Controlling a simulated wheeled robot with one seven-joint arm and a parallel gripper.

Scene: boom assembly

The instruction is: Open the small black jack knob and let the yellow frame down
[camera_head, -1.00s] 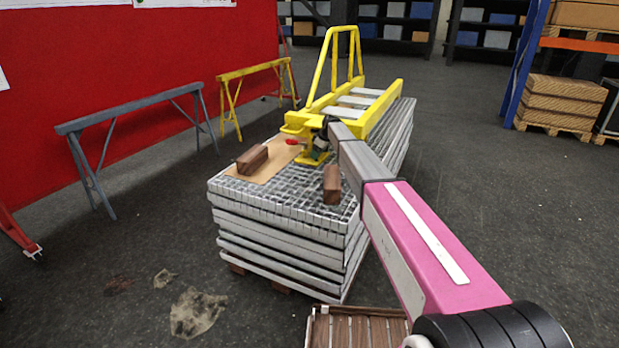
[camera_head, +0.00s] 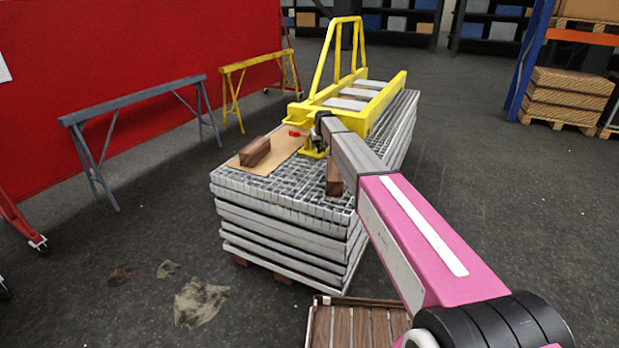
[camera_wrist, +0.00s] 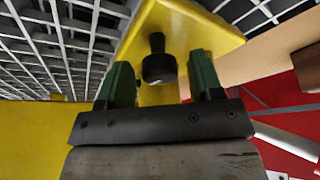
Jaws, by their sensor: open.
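In the wrist view the small black knob (camera_wrist: 158,66) stands out from a yellow plate (camera_wrist: 190,28). My gripper (camera_wrist: 161,64) is open, its two green fingers on either side of the knob with visible gaps. I cannot tell how deep the knob sits between them. In the head view my arm hides the fingers.
The grating stack (camera_head: 285,225) stands on a pallet. Brown blocks lie on top, one on a cardboard sheet (camera_head: 284,160) and one (camera_head: 334,178) beside my arm. A slatted wooden crate (camera_head: 355,322) is in front.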

